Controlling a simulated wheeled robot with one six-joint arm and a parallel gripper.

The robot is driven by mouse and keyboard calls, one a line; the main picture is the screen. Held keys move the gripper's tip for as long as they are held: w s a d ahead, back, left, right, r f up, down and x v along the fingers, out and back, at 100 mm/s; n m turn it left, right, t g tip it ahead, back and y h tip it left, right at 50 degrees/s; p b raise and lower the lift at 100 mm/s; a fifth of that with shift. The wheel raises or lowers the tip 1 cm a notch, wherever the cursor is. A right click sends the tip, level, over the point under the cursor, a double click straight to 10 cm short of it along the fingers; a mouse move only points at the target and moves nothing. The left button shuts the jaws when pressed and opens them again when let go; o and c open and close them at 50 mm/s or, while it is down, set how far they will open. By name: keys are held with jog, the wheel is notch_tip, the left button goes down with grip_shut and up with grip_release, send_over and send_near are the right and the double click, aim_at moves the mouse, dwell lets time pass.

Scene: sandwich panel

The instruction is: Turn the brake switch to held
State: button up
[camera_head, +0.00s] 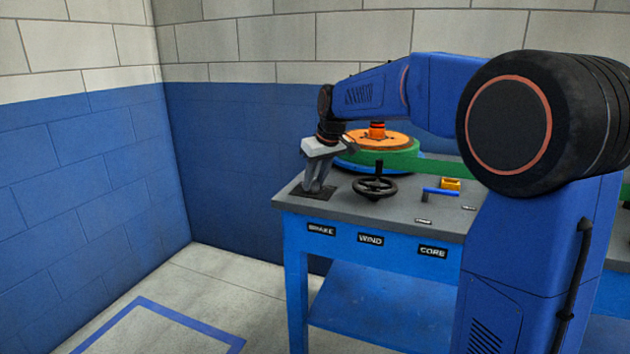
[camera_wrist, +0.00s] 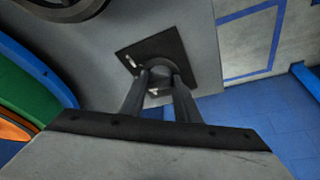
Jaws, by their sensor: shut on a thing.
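The brake switch (camera_wrist: 159,76) is a dark knob on a square black plate (camera_wrist: 192,48), with a small white mark on the plate. In the head view the black plate (camera_head: 306,192) lies at the left end of the grey bench top, above the BRAKE label (camera_head: 321,230). My gripper (camera_head: 317,189) reaches down over it from above. In the wrist view my gripper (camera_wrist: 160,88) has its two fingers close together, shut on the knob. The fingers hide much of the knob, and I cannot read which way it is turned.
A black handwheel (camera_head: 374,187) stands right of the switch, above the WIND label (camera_head: 370,239). Behind it is a green and orange reel (camera_head: 385,152). The floor left of the bench is clear.

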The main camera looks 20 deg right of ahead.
jog(key=m, duration=0.1)
jog(key=m+h, duration=0.1)
jog(key=m, duration=0.1)
jog(key=m+h, duration=0.1)
jog(key=shift+a+m, duration=0.25)
jog(key=shift+m, duration=0.15)
jog(key=shift+m+h, duration=0.7)
jog(key=shift+m, duration=1.3)
jog(key=o, duration=1)
jog(key=shift+r, duration=0.1)
jog(key=v, duration=1.7)
jog(key=shift+a+r, duration=0.1)
jog(key=shift+a, duration=0.05)
